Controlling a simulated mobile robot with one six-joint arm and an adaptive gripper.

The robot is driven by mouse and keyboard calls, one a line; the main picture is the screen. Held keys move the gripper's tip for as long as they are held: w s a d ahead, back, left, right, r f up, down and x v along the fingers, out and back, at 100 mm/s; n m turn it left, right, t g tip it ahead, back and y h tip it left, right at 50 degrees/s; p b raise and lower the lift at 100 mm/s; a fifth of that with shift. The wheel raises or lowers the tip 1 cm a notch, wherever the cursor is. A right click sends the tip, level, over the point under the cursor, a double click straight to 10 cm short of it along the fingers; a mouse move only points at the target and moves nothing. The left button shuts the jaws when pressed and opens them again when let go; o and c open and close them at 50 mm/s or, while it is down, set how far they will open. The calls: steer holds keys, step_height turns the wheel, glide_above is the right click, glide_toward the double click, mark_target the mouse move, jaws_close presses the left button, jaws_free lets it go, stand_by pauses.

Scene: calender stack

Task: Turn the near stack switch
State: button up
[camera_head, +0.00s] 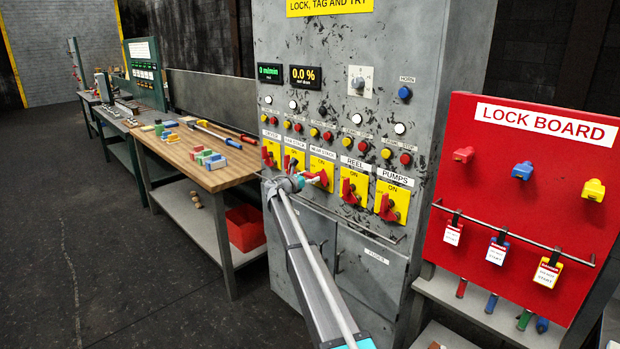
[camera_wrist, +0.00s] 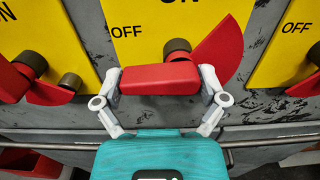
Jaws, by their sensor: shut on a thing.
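The near stack switch is the middle one of a row on the grey cabinet, a red handle (camera_head: 320,178) on a yellow plate (camera_head: 321,163) marked ON. My gripper (camera_head: 306,181) is at this handle. In the wrist view both fingers of my gripper (camera_wrist: 160,79) are closed on the red handle (camera_wrist: 160,77), one finger at each end. A red wedge-shaped part (camera_wrist: 222,48) shows beyond it at the right, and a dark round knob (camera_wrist: 177,47) sits behind it. The OFF mark shows on the yellow plate (camera_wrist: 150,17). The handle's exact angle is hard to tell.
The far stack switch (camera_head: 292,161) and reel switch (camera_head: 351,190) sit close on either side; the pumps switch (camera_head: 388,206) is further right. A rail (camera_wrist: 270,132) runs below the plates. The red lock board (camera_head: 540,130) stands at right, a workbench (camera_head: 190,150) at left.

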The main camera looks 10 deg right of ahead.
steer(key=shift+m, duration=0.4)
steer(key=m, duration=0.3)
steer(key=shift+s+d+r+m+p, duration=0.1)
steer(key=shift+d+r+m+p, duration=0.05)
steer(key=shift+r+m+p, duration=0.2)
steer(key=m, duration=0.4)
steer(key=shift+s+d+r+p, duration=0.1)
steer(key=shift+s+r+p, duration=0.1)
steer(key=shift+r+p, duration=0.1)
steer(key=m, duration=0.5)
steer(key=shift+s+d+r, duration=0.15)
steer(key=shift+s+d, duration=0.05)
steer(key=shift+s, duration=0.1)
steer(key=m, duration=0.4)
steer(key=shift+s+d+m, duration=0.25)
steer(key=shift+s+m, duration=0.05)
steer(key=shift+m, duration=0.05)
steer(key=o, duration=0.8)
steer(key=shift+w+a, duration=0.1)
